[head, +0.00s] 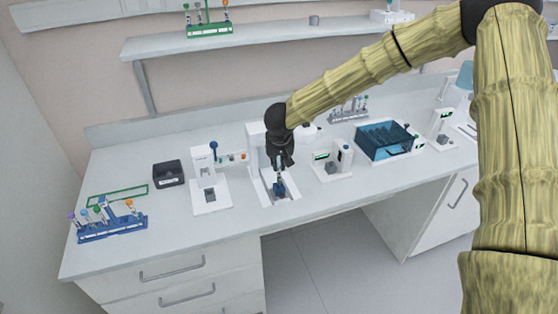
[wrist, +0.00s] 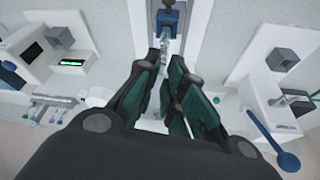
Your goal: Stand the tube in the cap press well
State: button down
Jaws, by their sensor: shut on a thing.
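My gripper (head: 280,162) is over the white slotted station at the middle of the bench, pointing down. In the wrist view its fingers (wrist: 167,62) are closed on a clear tube (wrist: 164,50), mostly hidden between them. The tube's far end is at the blue holder (wrist: 167,18) in the station's channel; I cannot tell whether it is in the holder or just above it. The holder also shows in the head view (head: 280,188). The cap press (head: 205,165), white with a blue-knobbed lever, stands to the left. Its grey well block (head: 210,195) looks empty.
A blue rack (head: 112,228) with several capped tubes is at the bench's left end, near a black box (head: 168,174).

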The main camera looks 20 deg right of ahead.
jog(key=shift+f+p, duration=0.6)
jog(key=shift+f, duration=0.65)
dwell(0.6)
jog(key=c, duration=1.5)
grip_release()
jog(key=shift+o, duration=0.2)
jog(key=v, duration=1.2)
